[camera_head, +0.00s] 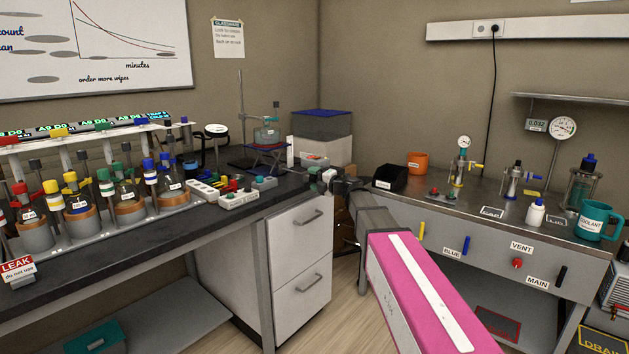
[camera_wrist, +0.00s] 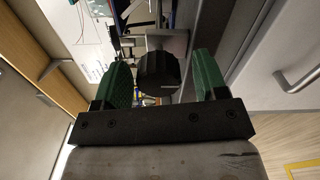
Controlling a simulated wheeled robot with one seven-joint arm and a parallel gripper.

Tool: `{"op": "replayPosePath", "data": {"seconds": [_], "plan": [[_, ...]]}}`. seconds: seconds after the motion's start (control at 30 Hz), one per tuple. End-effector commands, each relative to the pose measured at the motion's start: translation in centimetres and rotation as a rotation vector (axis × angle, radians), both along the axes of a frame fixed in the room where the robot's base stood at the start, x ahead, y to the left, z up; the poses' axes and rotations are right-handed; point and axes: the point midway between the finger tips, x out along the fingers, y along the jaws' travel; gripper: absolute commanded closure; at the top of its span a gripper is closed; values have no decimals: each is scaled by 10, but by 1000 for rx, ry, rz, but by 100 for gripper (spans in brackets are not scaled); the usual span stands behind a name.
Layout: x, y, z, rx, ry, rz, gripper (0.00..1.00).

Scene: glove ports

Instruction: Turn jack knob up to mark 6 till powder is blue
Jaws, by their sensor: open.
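A dark ribbed knob (camera_wrist: 158,72) with a pale mark on its lower edge sits between the two green fingers of my gripper (camera_wrist: 162,78) in the wrist view. The fingers are open, with a gap on each side of the knob. In the head view my gripper (camera_head: 326,178) is at the right end of the dark bench, partly hidden by my arm. A small lab jack with a blue top (camera_head: 270,147) stands on that bench and bears a glass flask (camera_head: 266,134). The powder's colour and the knob's scale are too small to read.
A clear box with a blue lid (camera_head: 322,124) stands behind the gripper. Switch boxes (camera_head: 238,199) lie left of it, and a white drawer cabinet (camera_head: 300,250) is below. A steel bench with gauges, an orange pot (camera_head: 418,162) and a teal mug (camera_head: 594,222) stands right.

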Motion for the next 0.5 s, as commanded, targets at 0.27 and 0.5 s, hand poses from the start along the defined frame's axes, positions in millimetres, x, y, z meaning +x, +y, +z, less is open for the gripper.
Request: {"op": "replayPosePath", "data": {"seconds": [0.27,0.5], "plan": [[-28,-32,0,0,0,-2,34],[-54,-66,0,-1,0,-1,34]]}}
